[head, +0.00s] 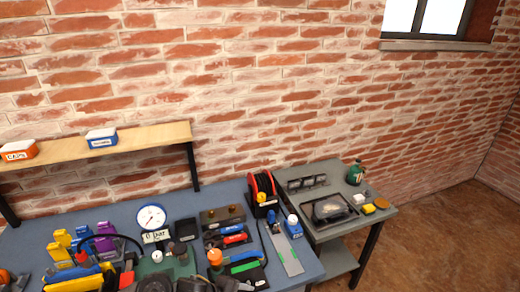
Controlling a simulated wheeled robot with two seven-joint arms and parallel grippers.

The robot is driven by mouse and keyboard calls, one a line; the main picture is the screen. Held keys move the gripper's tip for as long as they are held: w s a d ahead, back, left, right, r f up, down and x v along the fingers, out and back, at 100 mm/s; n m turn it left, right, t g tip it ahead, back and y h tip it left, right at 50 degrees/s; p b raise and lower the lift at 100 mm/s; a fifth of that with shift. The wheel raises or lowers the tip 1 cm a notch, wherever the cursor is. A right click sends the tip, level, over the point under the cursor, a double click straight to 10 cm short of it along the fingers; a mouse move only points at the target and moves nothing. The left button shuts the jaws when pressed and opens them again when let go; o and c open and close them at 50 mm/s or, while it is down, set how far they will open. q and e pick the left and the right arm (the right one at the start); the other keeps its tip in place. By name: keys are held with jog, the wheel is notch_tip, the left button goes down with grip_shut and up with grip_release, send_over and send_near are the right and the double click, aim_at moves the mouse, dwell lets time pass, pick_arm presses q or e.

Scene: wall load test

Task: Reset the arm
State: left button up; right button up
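Neither of my arms can be made out for certain in the head view, and no gripper fingers show. Dark shapes (155,284) at the bottom edge are cut off, and I cannot tell what they are. A blue-grey workbench (135,211) fills the lower left.
A wooden shelf (130,139) above the bench holds an orange-and-white box (18,150) and a blue-and-white box (101,138). A grey side table (285,180) with a tray and a green bottle (355,173) stands right. Brown floor (450,235) is clear beyond it.

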pick_arm(q)
jog(key=s+a+r+n+y, duration=0.2)
jog(key=s+a+n+y, duration=0.6)
jog(key=s+a+n, duration=1.25)
jog(key=s+d+f+g+b, duration=0.2)
jog(key=f+b, duration=0.5)
jog(key=f, duration=2.5)
jog(key=s+a+f+b, duration=0.2)
jog(key=s+f+b, duration=0.1)
jog(key=s+f, duration=0.6)
jog(key=s+a+f+b, duration=0.2)
jog(key=s+f, duration=0.7)
jog(key=f, duration=0.5)
jog(key=shift+n+g+b, duration=0.35)
jog(key=shift+g+b, duration=0.05)
jog(key=shift+b, duration=0.25)
